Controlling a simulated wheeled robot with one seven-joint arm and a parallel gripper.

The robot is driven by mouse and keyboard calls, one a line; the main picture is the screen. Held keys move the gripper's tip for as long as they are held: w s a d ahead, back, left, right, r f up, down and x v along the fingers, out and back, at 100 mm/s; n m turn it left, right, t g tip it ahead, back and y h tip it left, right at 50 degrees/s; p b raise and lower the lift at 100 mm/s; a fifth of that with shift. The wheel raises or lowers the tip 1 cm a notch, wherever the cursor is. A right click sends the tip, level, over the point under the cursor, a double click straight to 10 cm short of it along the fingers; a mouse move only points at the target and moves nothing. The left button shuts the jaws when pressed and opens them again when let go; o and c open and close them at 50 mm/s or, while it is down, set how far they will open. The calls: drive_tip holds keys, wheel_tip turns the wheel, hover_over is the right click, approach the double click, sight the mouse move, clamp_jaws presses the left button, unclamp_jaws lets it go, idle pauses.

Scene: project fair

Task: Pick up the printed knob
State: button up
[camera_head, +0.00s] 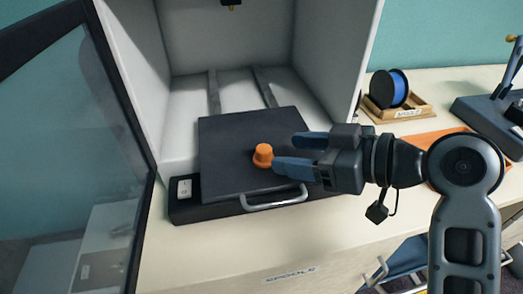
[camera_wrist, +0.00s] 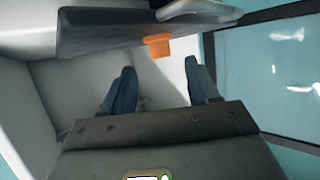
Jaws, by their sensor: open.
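The printed knob (camera_head: 263,154) is a small orange piece, narrow at the top and flared at the base. It stands upright on the dark build plate (camera_head: 228,141) in the open printer. My gripper (camera_head: 285,151) comes in from the right, with its blue fingers spread and nothing visible between them. The fingertips are just right of the knob, and the lower one overlaps its edge in this view; contact cannot be told. In the wrist view, the knob (camera_wrist: 157,44) appears just beyond the fingertips of my gripper (camera_wrist: 159,64), between their lines, against the dark plate (camera_wrist: 100,28).
The white printer enclosure (camera_head: 335,55) has its glass door (camera_head: 70,150) swung open at the left. A metal handle (camera_head: 272,203) fronts the plate. A blue filament spool (camera_head: 388,89) sits in a wooden holder at right, near an orange mat (camera_head: 432,140).

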sight(268, 150)
drive_tip(key=shift+p+x, duration=0.7)
drive_tip(key=shift+x, duration=2)
drive_tip(key=shift+r, duration=0.1)
drive_tip(key=c, duration=1.1)
drive_tip(key=shift+r, duration=0.1)
